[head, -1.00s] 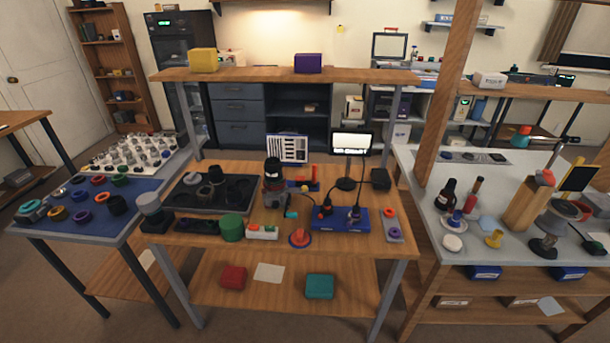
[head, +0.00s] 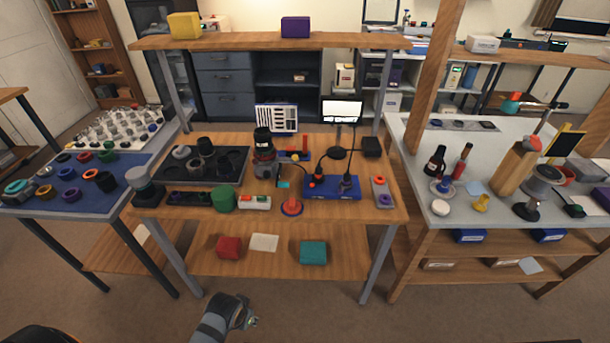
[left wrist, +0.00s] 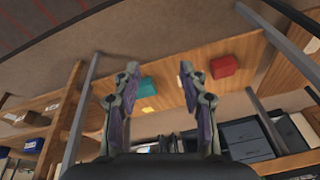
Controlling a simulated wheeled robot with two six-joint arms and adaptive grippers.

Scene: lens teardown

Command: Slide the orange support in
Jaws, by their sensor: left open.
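An orange-red piece (head: 296,155) sits with a blue part near the back of the wooden workbench (head: 340,220). I cannot tell which one is the support. A dark upright lens (head: 264,150) stands just left of the orange-red piece. My left gripper (head: 248,318) is low in front of the bench, far from both. In the left wrist view it (left wrist: 159,68) is open, with nothing between its fingers. My right gripper is not in view.
The floor in front is clear.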

